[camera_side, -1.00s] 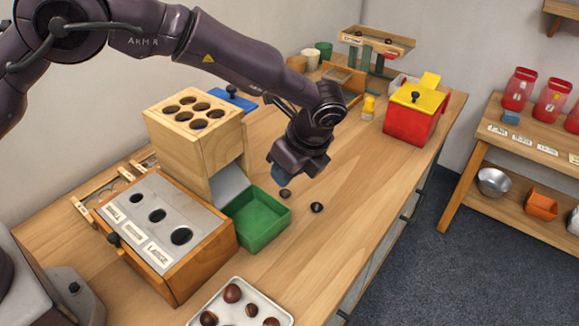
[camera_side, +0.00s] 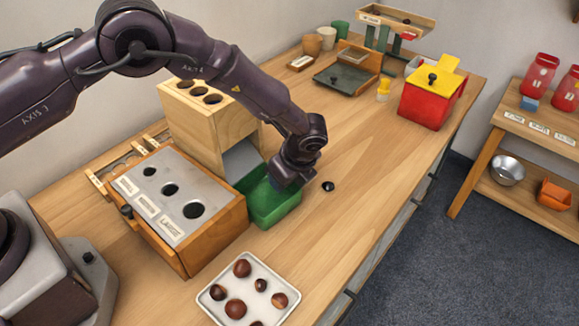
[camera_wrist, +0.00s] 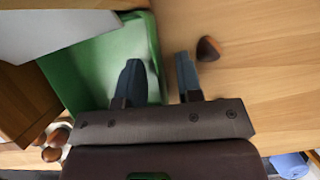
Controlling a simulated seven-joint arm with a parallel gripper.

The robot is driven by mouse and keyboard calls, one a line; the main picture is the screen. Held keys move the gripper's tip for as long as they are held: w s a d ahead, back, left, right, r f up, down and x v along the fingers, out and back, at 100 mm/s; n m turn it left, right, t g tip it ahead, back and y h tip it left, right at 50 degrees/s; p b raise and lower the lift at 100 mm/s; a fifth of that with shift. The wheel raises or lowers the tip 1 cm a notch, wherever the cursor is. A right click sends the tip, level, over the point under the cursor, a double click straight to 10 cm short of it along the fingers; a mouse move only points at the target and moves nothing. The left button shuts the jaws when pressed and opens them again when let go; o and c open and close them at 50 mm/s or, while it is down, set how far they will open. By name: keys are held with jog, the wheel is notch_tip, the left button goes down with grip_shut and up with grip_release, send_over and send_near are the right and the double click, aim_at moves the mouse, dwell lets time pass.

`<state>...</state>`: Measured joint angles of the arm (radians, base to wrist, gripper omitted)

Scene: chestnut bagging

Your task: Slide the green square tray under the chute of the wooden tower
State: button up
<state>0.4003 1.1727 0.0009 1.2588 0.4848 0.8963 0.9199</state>
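The green square tray (camera_side: 283,211) sits on the table in front of the wooden tower (camera_side: 205,122). The tower's pale grey chute (camera_side: 242,160) slopes toward the tray's back left side; in the wrist view the chute (camera_wrist: 60,28) overlaps the tray's upper left part. My gripper (camera_side: 276,184) is low at the tray's right side. In the wrist view my gripper (camera_wrist: 159,62) is open astride the tray's right wall (camera_wrist: 155,55), one finger inside and one outside. Small gaps seem to show beside the wall. The side view hides the fingertips.
A dark chestnut (camera_side: 328,186) lies right of the tray; a brown chestnut (camera_wrist: 208,48) shows near the outer finger. A wooden sorting box (camera_side: 188,240) stands left of the tray, a white chestnut tray (camera_side: 216,292) in front. A red box (camera_side: 425,105) is farther back. Table to the right is mostly clear.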

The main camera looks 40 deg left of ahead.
jog(key=shift+a+f, duration=0.15)
jog(key=shift+f, duration=0.1)
grip_shut()
grip_release()
jog(key=shift+r, duration=0.1)
jog(key=v, duration=1.3)
